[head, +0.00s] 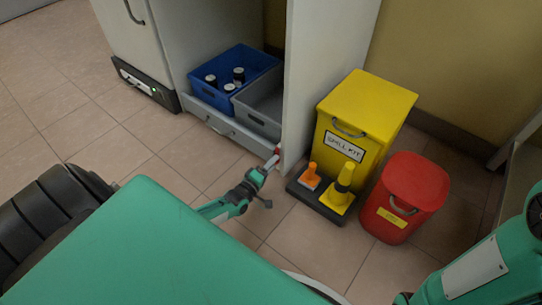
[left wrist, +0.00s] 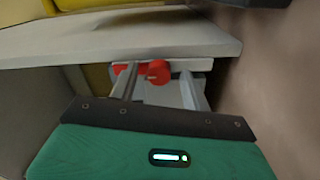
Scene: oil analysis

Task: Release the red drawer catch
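The red drawer catch shows as a small red piece (head: 277,152) at the lower edge of the cabinet in the head view. In the left wrist view it is a round red knob (left wrist: 157,72) beside a flat red piece. My left gripper (head: 266,167) is close in front of the catch. In the left wrist view its fingers (left wrist: 158,88) are apart, one on each side of the knob. I cannot tell whether they touch it. The drawer (head: 222,124) is below the trays. My right gripper is out of view; only part of my right arm shows.
A blue crate (head: 208,95) with several dark bottles and a grey tray (head: 258,125) sit in the cabinet. A cabinet panel (head: 318,75) rises beside the catch. A yellow spill kit box (head: 383,105), cone stand (head: 308,199) and red bin (head: 385,220) stand to the right.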

